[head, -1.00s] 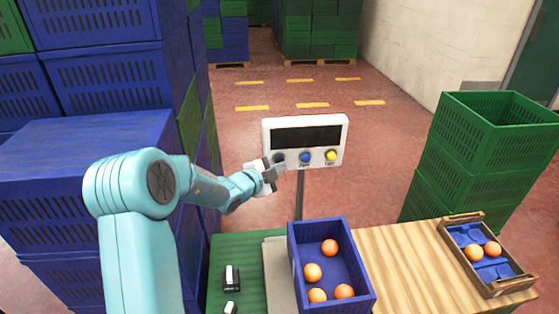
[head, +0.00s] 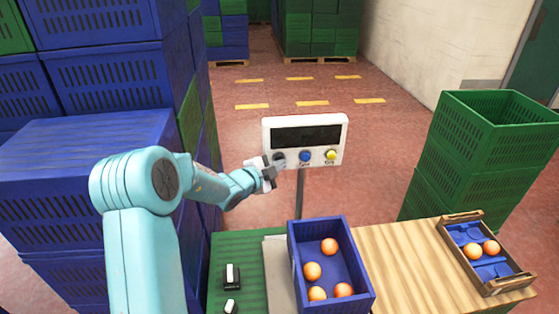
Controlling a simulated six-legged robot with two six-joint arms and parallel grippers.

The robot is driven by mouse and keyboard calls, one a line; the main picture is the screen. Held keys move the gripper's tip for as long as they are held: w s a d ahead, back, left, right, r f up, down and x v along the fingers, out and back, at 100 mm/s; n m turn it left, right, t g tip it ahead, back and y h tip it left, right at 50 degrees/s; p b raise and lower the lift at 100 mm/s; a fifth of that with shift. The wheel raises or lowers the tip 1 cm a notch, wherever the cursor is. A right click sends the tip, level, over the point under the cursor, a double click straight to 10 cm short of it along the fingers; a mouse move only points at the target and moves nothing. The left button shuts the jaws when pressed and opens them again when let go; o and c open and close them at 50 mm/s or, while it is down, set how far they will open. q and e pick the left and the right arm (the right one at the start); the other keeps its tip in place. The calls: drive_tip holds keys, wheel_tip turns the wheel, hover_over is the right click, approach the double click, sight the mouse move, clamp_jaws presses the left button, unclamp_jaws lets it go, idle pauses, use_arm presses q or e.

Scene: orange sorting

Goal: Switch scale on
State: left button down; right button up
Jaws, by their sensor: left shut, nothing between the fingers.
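The scale's white display head (head: 337,122) stands on a thin post behind the table. Its dark screen (head: 305,137) shows no lit digits that I can see. Under the screen are a dark button (head: 279,157), a blue button (head: 305,156) and a yellow button (head: 331,155). My left gripper (head: 277,166) is shut and empty, with its fingertips at the lower edge of the dark button; I cannot tell if they touch it. The scale's plate (head: 275,270) is partly hidden under a blue crate (head: 364,262) with several oranges. My right gripper is not in view.
A wooden tray (head: 523,280) with two oranges lies at the right of the wooden table top (head: 405,262). Small black and white items (head: 232,277) lie on the green surface at the left. Blue crates (head: 80,150) stack at the left, green crates (head: 480,150) at the right.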

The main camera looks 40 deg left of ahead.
use_arm(q)
drive_tip(key=shift+w+a, duration=0.15)
drive_tip(key=shift+a, duration=0.05)
drive_tip(key=shift+d, duration=0.15)
idle(0.4)
drive_tip(key=shift+s+d, duration=0.6)
drive_tip(key=s+d+b, duration=0.1)
drive_tip(key=d, duration=0.1)
drive_tip(key=s+d+b, duration=0.1)
drive_tip(key=s+d, duration=0.1)
idle(0.4)
drive_tip(key=shift+s, duration=0.2)
idle(0.6)
